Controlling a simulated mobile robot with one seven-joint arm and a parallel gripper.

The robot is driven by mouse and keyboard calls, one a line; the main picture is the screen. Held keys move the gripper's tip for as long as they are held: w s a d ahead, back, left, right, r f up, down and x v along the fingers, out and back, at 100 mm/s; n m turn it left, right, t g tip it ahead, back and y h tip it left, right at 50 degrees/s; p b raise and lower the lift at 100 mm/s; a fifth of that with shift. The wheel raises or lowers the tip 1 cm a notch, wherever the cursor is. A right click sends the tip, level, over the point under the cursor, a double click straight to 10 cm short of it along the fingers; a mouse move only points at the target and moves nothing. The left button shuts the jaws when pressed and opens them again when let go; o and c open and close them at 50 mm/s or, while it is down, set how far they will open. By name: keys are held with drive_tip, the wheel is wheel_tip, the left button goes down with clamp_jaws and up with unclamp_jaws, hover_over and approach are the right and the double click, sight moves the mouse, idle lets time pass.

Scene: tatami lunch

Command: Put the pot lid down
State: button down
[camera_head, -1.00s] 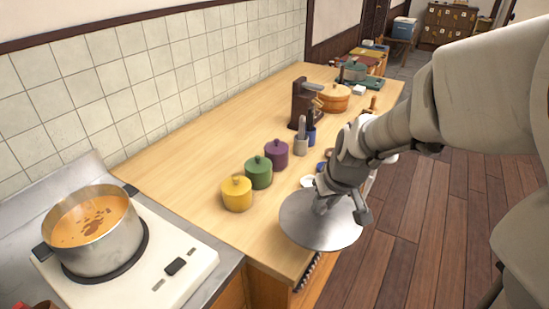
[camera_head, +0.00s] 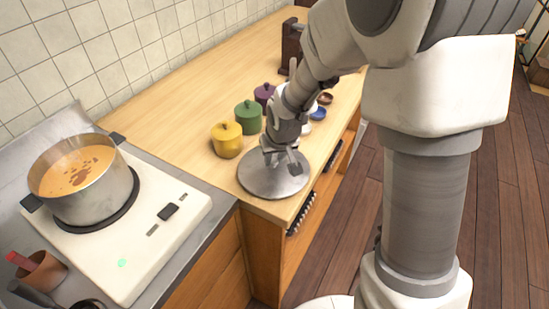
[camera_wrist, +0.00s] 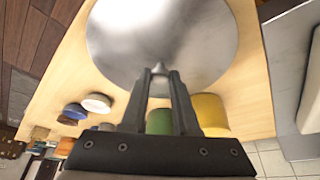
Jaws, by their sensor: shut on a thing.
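The pot lid (camera_head: 262,185) is a round, silvery metal disc, lying about level at the front edge of the wooden counter, to the right of the yellow canister. My gripper (camera_head: 270,154) is above it, shut on its knob. In the wrist view the lid (camera_wrist: 165,30) spreads beyond my gripper's fingertips (camera_wrist: 160,72), which have the small knob between them. I cannot tell whether its underside touches the counter. The open pot (camera_head: 85,190) of orange soup stands on the stove at left.
Yellow (camera_head: 227,142), green (camera_head: 248,118) and purple (camera_head: 264,93) lidded canisters stand in a row close behind the lid. The counter (camera_head: 185,125) is bare left of them. The white stove (camera_head: 150,245) is at front left, with a brown utensil cup (camera_head: 42,272) nearby.

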drive_tip(key=shift+f, duration=0.2)
drive_tip(key=c, duration=0.7)
unclamp_jaws()
drive_tip(key=shift+r, duration=0.1)
drive_tip(key=shift+r, duration=0.1)
